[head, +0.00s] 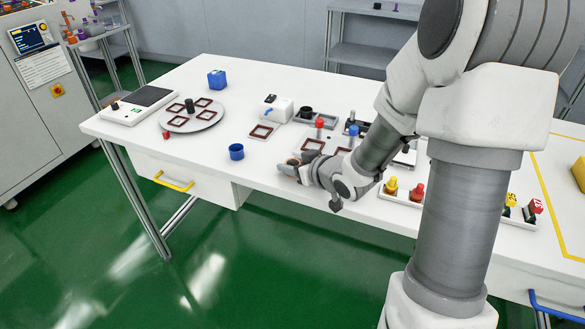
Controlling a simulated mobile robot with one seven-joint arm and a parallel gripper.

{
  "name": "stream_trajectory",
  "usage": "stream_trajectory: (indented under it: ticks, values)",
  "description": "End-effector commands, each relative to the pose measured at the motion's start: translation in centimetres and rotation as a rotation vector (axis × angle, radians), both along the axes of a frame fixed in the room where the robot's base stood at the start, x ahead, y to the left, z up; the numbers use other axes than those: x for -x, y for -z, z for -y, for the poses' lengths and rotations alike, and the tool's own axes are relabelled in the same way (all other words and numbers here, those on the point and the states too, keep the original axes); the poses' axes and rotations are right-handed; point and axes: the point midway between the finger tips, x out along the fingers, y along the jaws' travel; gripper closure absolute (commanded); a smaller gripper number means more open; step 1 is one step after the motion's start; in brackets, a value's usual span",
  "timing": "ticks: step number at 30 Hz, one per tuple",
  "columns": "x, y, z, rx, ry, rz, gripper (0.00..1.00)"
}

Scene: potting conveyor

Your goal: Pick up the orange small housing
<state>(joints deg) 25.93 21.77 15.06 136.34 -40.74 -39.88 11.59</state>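My gripper (288,169) is low over the white table (215,130), near its front edge, and points left. Its fingers are small and partly hidden by its own body, so I cannot tell whether they are open or shut. A small orange-brown patch (293,162) shows right at the fingertips. It may be the orange small housing, but I cannot tell whether it is held or only beside the fingers. No other clearly orange housing can be made out.
A blue cup (236,152) stands left of my gripper. Brown square frames lie behind it, one singly (262,131), others on a round grey plate (192,116). A white tray (402,194) with yellow and red parts is to the right.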

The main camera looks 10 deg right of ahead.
Motion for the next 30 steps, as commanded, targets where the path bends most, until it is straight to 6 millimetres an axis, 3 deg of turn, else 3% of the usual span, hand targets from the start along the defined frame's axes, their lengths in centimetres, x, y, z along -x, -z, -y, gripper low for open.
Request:
stream_trajectory:
  ticks: [1, 6, 8, 19, 27, 30]
  values:
    - [0.0, 0.0, 0.0, 0.000, 0.000, 0.000, 0.62]
    - [0.0, 0.0, 0.0, 0.000, 0.000, 0.000, 0.92]
    - [0.0, 0.0, 0.0, 0.000, 0.000, 0.000, 1.00]
    - [0.0, -0.8, 0.0, 0.001, -0.001, 0.002, 1.00]
    - [0.0, -5.0, 0.0, 0.002, 0.000, 0.004, 1.00]
    - [1.9, -6.2, 1.8, 0.002, 0.007, 0.000, 1.00]
